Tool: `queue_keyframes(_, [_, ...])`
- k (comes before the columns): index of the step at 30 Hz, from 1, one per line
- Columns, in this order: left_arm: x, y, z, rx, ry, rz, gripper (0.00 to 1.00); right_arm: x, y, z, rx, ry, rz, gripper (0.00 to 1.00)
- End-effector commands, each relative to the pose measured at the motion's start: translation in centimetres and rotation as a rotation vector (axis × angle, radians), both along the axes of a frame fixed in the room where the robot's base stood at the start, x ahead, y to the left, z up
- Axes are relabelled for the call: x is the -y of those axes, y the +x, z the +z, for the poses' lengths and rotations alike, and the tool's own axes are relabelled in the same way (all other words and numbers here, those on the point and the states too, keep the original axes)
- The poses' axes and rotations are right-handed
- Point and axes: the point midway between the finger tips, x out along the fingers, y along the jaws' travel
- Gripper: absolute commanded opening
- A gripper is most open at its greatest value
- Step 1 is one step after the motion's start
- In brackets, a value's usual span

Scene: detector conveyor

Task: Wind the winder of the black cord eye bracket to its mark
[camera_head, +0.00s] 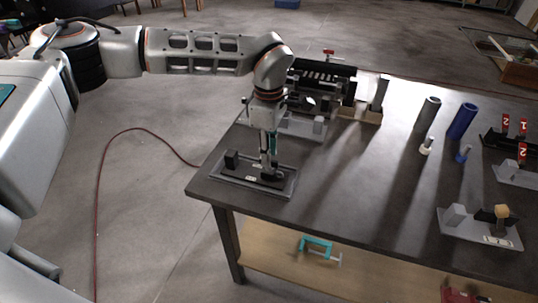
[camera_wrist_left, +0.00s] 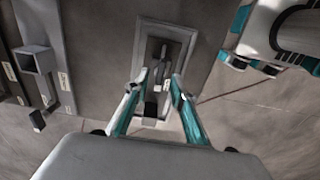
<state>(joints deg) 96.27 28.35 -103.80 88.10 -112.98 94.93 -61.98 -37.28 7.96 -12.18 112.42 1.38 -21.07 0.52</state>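A grey base plate (camera_head: 217,174) carrying a black fixture sits at the near left corner of the table; I take this fixture for the black cord eye bracket. It has an upright black block (camera_head: 232,160) at one end and a low black part (camera_head: 270,176) at the other. My left gripper (camera_head: 268,165) points down over the low part. In the left wrist view the plate (camera_wrist_left: 183,30) lies beyond the gripper (camera_wrist_left: 156,80), whose fingers are apart, with the black fixture (camera_wrist_left: 155,48) showing between and past them. Contact, the winder and its mark cannot be made out.
A black-and-grey device (camera_head: 322,80) stands behind the gripper. Grey (camera_head: 428,112) and blue (camera_head: 462,121) cylinders stand mid-table. Another grey plate (camera_head: 470,233) with a block and tan knob is at the right. A teal clamp (camera_head: 318,246) lies on the lower shelf.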

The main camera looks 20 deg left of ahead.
Motion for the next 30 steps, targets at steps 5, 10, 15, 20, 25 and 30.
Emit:
queue_keyframes(5, [0.1, 0.0, -1.4, -0.001, -0.001, -0.001, 0.24, 0.0, 0.0, 0.1, 0.0, 0.0, 0.0, 0.4])
queue_keyframes(10, [0.1, 0.0, -1.6, 0.001, -0.001, 0.0, 0.24, 0.0, 0.0, 0.1, 0.0, 0.0, 0.0, 0.4])
queue_keyframes(15, [0.1, 0.0, -1.6, 0.0, -0.001, 0.0, 0.14, 0.0, 0.1, 0.1, 0.001, 0.0, 0.001, 0.4])
queue_keyframes(20, [0.1, 0.0, -1.6, 0.0, -0.001, 0.0, 0.0, 0.0, 0.1, 0.1, 0.001, 0.0, 0.001, 0.4])
queue_keyframes(25, [0.1, 0.0, -1.6, 0.0, -0.001, 0.004, 0.0, 0.0, 0.1, 0.1, 0.002, -0.001, 0.0, 0.4])
queue_keyframes(30, [0.1, 0.0, -1.6, 0.0, -0.001, 0.039, 0.0, 0.0, 0.1, 0.2, 0.002, -0.001, 0.0, 0.4])
